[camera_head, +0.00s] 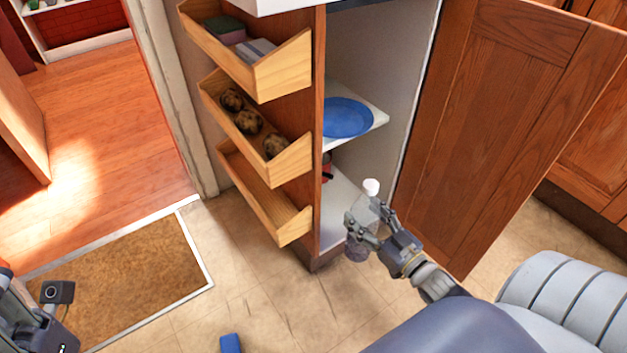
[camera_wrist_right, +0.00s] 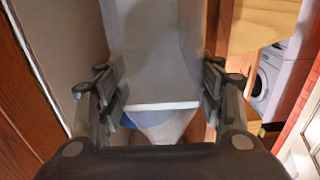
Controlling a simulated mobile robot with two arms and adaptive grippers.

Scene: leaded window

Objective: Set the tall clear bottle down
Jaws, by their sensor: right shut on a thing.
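The tall clear bottle (camera_head: 366,208) has a white cap and stands roughly upright, slightly tilted, in front of the open cabinet. My right gripper (camera_head: 366,225) is shut on it around its body, and the fingers hide part of it. In the right wrist view the see-through bottle (camera_wrist_right: 160,122) shows faintly between the two fingers (camera_wrist_right: 160,95). The bottle's lower end is just in front of the cabinet's lower shelf (camera_head: 343,205); I cannot tell how far above the floor it is. Part of my left arm shows at the lower left; its fingertips cannot be made out.
A blue plate (camera_head: 347,117) lies on the upper shelf. A red-and-dark item (camera_head: 327,167) stands behind it below. The open door (camera_head: 490,110) is on the right. A blue thing (camera_head: 230,343) lies on the floor.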

